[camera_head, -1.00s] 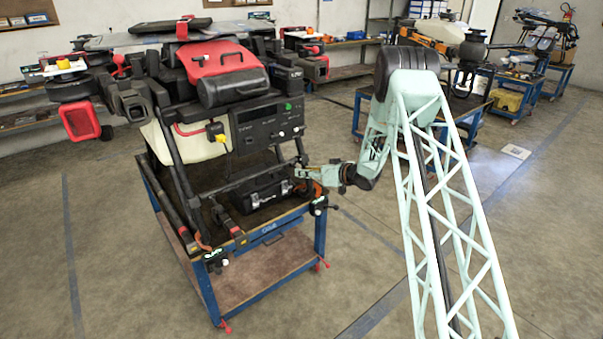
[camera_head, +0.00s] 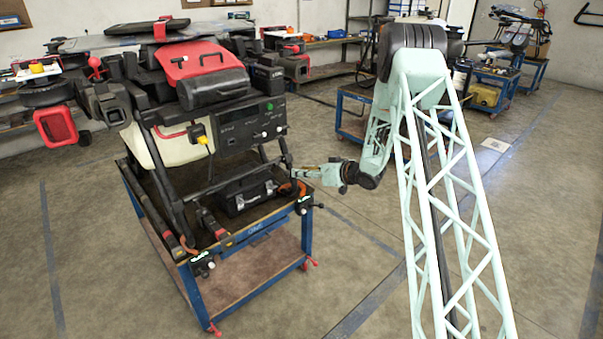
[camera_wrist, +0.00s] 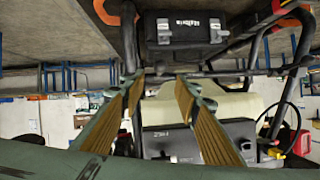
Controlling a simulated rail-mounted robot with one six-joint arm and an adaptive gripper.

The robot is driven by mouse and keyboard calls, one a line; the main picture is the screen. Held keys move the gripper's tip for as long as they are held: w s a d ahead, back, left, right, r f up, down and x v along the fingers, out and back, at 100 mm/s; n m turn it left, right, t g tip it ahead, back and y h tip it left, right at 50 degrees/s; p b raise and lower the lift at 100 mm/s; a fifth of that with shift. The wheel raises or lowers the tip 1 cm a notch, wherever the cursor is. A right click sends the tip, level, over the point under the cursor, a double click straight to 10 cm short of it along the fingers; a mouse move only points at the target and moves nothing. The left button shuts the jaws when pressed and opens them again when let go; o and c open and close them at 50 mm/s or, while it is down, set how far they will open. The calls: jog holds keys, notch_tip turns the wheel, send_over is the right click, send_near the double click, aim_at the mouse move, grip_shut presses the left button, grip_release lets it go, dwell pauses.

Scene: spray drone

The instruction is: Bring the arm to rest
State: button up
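My gripper (camera_head: 298,173) is at the right end of the spray drone's cart, beside the drone's lower frame. In the wrist view its two ribbed fingers (camera_wrist: 160,78) stand apart with nothing between them, so it is open and empty. My pale green lattice arm (camera_head: 435,170) rises on the right and bends down at the elbow to the gripper. The drone (camera_head: 205,75), with a red and black top and a black control panel, stands on the cart. I cannot tell from these views how close the fingertips are to the drone's frame.
The blue cart (camera_head: 250,240) carries a black case (camera_head: 245,192), also seen in the wrist view (camera_wrist: 185,28). Another drone on a bench (camera_head: 490,70) stands behind my arm. Shelves line the back wall.

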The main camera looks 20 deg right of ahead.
dwell(0.3)
jog(key=s+r+h, duration=0.3)
jog(key=r+h, duration=0.2)
jog(key=r, duration=1.4)
jog(key=s+a+r+m+g+h, duration=0.2)
jog(key=s+r+g+h, duration=0.1)
jog(key=s+r, duration=1.4)
jog(key=s+a+g, duration=0.1)
jog(key=s+a, duration=0.4)
jog(key=s, duration=1.3)
jog(key=s+a+g+y, duration=0.1)
jog(key=s+a, duration=0.5)
jog(key=s, duration=1.1)
jog(key=s+a+r+m+g, duration=0.1)
jog(key=s+a+g, duration=0.2)
jog(key=s, duration=1.5)
jog(key=shift+s+a+y, duration=0.35)
jog(key=shift+a+y, duration=0.05)
jog(key=shift+a, duration=0.75)
jog(key=shift+r, duration=0.15)
